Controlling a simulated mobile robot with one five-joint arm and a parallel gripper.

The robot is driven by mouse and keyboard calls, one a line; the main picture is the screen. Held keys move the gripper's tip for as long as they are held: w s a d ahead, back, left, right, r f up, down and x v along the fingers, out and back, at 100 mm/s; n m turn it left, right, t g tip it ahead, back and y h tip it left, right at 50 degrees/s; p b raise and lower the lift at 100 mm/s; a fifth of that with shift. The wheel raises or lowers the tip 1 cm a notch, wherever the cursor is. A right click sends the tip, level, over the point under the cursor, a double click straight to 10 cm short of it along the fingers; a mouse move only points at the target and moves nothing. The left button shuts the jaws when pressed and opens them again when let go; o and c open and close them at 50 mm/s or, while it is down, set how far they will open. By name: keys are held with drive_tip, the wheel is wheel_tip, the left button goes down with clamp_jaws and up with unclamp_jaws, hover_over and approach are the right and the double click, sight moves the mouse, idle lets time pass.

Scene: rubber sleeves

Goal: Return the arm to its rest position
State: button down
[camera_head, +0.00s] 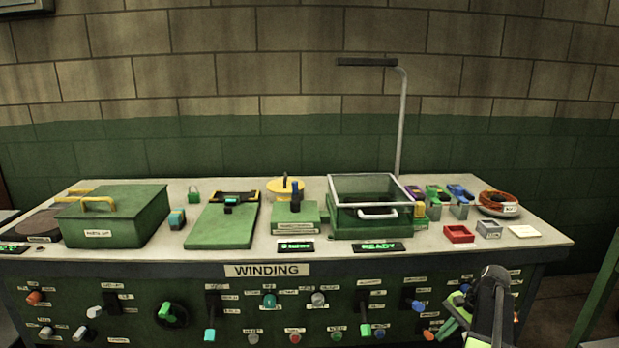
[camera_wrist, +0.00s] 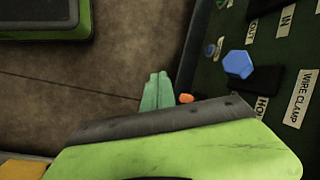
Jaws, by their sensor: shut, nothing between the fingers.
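My gripper (camera_head: 449,322) shows at the lower right of the head view, at the end of my black and green arm, in front of the bench's control panel. It is low, below the bench top and apart from everything on it. In the wrist view its pale green fingers (camera_wrist: 158,92) lie close together, with nothing between them. Part of my green and black wrist covers the bottom of that view.
The winding bench (camera_head: 290,256) carries a green lidded box (camera_head: 115,222), a glass-sided tray (camera_head: 368,230), a red bin (camera_head: 459,234) and a wire coil (camera_head: 499,198). Knobs and levers stick out of its front panel (camera_wrist: 300,50). Bare floor (camera_wrist: 90,70) lies beside the panel.

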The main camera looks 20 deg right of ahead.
drive_tip(key=w+a+f+n+g+h, duration=0.1)
drive_tip(key=w+a+n, duration=0.25)
drive_tip(key=a, duration=0.95)
drive_tip(key=w+a+f+n+g+h, duration=0.1)
drive_tip(key=w+a+n, duration=0.3)
drive_tip(key=a, duration=0.9)
drive_tip(key=s+a+n+h, duration=0.25)
drive_tip(key=a+n, duration=0.55)
drive_tip(key=a, duration=1)
wheel_tip(320, 180, up, 21)
drive_tip(key=p, duration=2.1)
drive_tip(key=shift+s+g+y, duration=0.15)
drive_tip(key=shift+g+y, duration=0.15)
drive_tip(key=shift+y, duration=0.05)
drive_tip(key=shift+m, duration=0.25)
